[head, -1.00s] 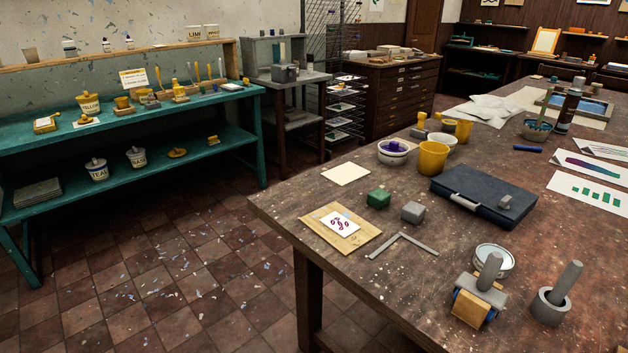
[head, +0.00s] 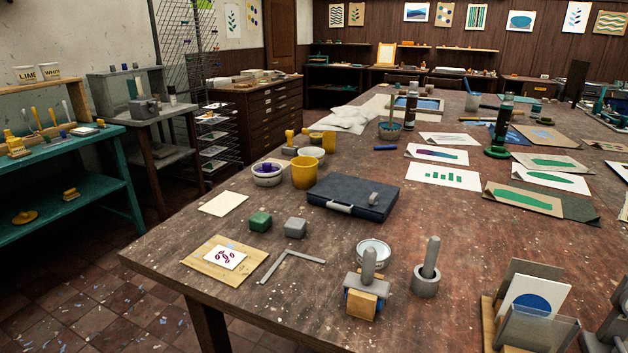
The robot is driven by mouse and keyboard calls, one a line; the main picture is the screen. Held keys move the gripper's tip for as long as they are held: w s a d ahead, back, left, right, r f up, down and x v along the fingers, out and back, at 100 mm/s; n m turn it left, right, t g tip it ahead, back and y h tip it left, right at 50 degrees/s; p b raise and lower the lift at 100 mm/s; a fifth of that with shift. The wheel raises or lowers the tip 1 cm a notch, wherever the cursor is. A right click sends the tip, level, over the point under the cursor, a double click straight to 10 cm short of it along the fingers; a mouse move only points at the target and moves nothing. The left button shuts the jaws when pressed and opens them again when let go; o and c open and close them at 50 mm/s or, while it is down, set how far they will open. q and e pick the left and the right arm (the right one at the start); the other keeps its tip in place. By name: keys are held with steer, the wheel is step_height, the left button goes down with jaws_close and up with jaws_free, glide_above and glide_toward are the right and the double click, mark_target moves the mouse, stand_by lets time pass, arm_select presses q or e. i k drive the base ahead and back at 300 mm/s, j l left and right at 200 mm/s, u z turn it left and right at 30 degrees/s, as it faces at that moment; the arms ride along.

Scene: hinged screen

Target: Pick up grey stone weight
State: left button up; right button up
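A small grey block (head: 296,228), which looks like the grey stone weight, sits on the brown worktable (head: 230,318) in the head view. It stands just right of a similar green block (head: 260,221), with a small gap between them. Nothing covers it. Neither of my grippers is in view.
A dark blue case (head: 352,199) lies behind the grey block. A metal angle (head: 290,262) and a printed card (head: 224,258) lie in front. A wood-and-grey handled tool (head: 366,290), a tin (head: 373,252) and a mortar (head: 426,283) stand to the right.

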mark_target(296, 228)
steer(key=i+j+z, duration=0.4)
steer(key=j, duration=0.25)
steer(key=i+j+z, duration=0.2)
steer(key=j, duration=0.2)
steer(key=i, duration=0.05)
